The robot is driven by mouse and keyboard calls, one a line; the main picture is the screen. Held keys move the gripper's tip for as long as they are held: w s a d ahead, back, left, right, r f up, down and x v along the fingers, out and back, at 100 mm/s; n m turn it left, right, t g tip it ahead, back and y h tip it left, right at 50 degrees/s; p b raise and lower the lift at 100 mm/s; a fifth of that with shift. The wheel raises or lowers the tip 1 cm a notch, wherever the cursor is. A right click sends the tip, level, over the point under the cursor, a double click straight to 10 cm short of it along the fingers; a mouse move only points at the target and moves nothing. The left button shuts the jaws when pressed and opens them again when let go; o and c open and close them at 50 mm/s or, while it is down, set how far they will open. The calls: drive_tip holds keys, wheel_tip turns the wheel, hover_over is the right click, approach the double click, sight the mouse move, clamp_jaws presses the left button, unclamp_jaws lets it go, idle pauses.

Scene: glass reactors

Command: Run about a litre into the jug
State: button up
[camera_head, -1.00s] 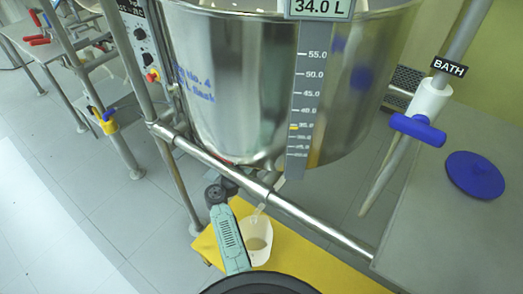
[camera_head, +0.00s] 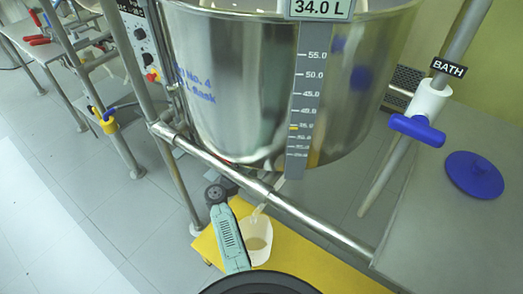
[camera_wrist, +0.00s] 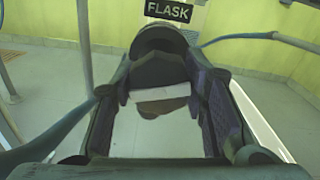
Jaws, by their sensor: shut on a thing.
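The steel vessel (camera_head: 235,90) fills the upper middle of the head view; its display (camera_head: 320,8) reads 34.0 L. The white jug (camera_head: 257,232) stands below it with some pale brown liquid inside. A pale outlet spout (camera_head: 261,208) slants down to the jug's mouth. My teal arm link reaches beside the jug, left of the spout, and hides the gripper there. In the wrist view my gripper (camera_wrist: 160,75) is shut around a dark part, which seems to be the drain valve handle; its contact is hard to make out.
The jug stands on a yellow platform (camera_head: 290,262). A steel rail (camera_head: 315,216) crosses in front of the vessel. A BATH valve with a blue handle (camera_head: 418,130) and a grey bench with a blue disc (camera_head: 474,174) are at right. A FLASK label (camera_wrist: 171,11) shows in the wrist view.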

drive_tip(key=shift+n, duration=0.5)
drive_tip(key=o, duration=1.2)
drive_tip(key=v, duration=1.2)
